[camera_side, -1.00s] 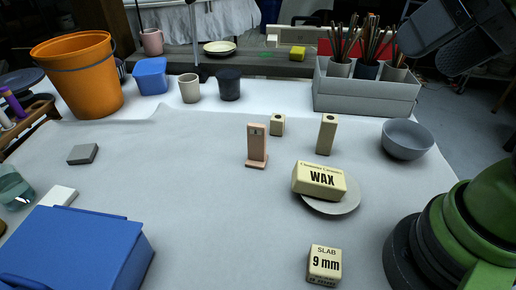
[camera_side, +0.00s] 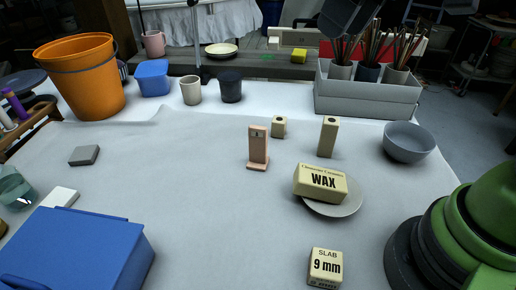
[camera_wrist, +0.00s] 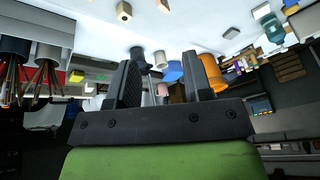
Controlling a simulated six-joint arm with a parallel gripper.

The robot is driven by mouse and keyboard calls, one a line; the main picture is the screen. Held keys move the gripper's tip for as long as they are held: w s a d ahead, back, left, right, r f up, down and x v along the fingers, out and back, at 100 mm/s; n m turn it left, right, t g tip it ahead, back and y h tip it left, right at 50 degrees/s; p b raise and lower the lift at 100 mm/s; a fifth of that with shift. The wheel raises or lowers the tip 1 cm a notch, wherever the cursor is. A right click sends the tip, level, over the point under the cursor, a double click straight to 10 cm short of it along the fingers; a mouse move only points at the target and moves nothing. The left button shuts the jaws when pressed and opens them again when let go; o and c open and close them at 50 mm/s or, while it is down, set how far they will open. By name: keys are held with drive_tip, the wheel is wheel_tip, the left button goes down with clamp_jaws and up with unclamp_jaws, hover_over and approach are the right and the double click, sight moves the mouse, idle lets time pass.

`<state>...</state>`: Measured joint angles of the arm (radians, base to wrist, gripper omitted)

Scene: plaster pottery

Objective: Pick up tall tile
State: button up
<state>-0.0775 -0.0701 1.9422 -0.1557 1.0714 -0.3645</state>
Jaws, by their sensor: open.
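A pinkish upright tile (camera_side: 258,146) with a foot and a small hole near its top stands mid-table in the side view. A tall cream block (camera_side: 328,138) with a dark hole in its top stands to its right. I cannot tell for sure which one is called the tall tile. My gripper (camera_wrist: 160,60) is open and empty in the wrist view, pointing across the table, away from these pieces. A cream block (camera_wrist: 124,11) shows at that view's top edge.
A wax block (camera_side: 320,182) lies on a grey plate (camera_side: 352,205), and a 9 mm slab block (camera_side: 325,267) sits in front. A grey bowl (camera_side: 408,141) and brush caddy (camera_side: 365,103) stand at right. A blue box (camera_side: 75,250) fills the front left. The table's left middle is mostly clear.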

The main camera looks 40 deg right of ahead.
drive_tip(key=w+a+f+n+g+h, duration=0.1)
drive_tip(key=w+a+f+n+g, duration=0.2)
drive_tip(key=w+f, duration=0.65)
drive_tip(key=n+g, duration=0.1)
drive_tip(key=n, duration=0.3)
hover_over(258, 127)
drive_tip(key=shift+h, duration=0.3)
drive_tip(key=f, duration=0.5)
drive_tip(key=shift+s+d+f, duration=0.2)
drive_tip(key=shift+d, duration=0.1)
wheel_tip(258, 127, down, 4)
drive_tip(key=shift+f, duration=0.2)
drive_tip(key=f, duration=0.5)
drive_tip(key=shift+w+a+f, duration=0.15)
drive_tip(key=shift+a+f, duration=0.15)
drive_tip(key=shift+a, duration=0.05)
clamp_jaws()
